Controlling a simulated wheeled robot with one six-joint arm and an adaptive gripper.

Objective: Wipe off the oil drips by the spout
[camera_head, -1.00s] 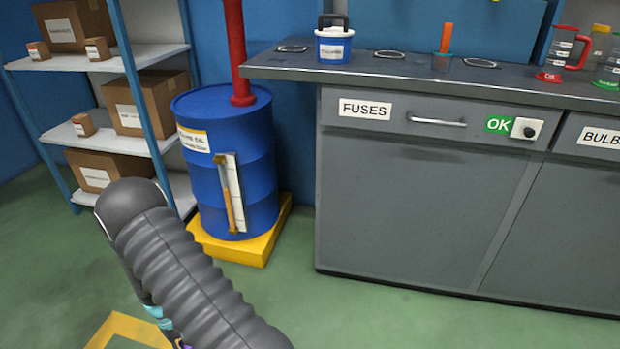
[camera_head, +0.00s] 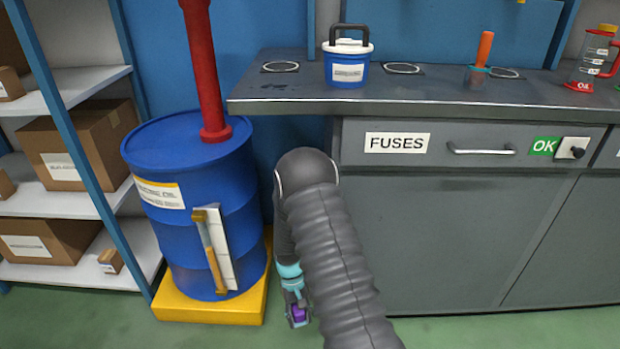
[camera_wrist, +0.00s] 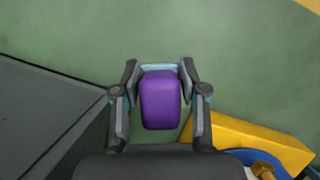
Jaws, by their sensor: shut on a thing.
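My gripper (camera_head: 298,316) hangs low in front of the grey cabinet, right of the blue drum. It is shut on a purple block (camera_wrist: 160,100), which looks like a sponge and sits between both fingers in the wrist view. Small dark spots (camera_head: 281,87), perhaps oil drips, lie on the left end of the countertop (camera_head: 420,95), near a ring there. My gripper is well below and apart from them. I cannot make out a clear spout. A red pipe (camera_head: 205,75) stands on the drum (camera_head: 170,150).
A blue-and-white tub (camera_head: 347,72), an orange-handled tool (camera_head: 484,50) and a red-based jug (camera_head: 592,60) stand on the counter. The drum sits on a yellow base (camera_head: 210,305). A shelf with boxes (camera_head: 80,160) is at left. Green floor is open in front.

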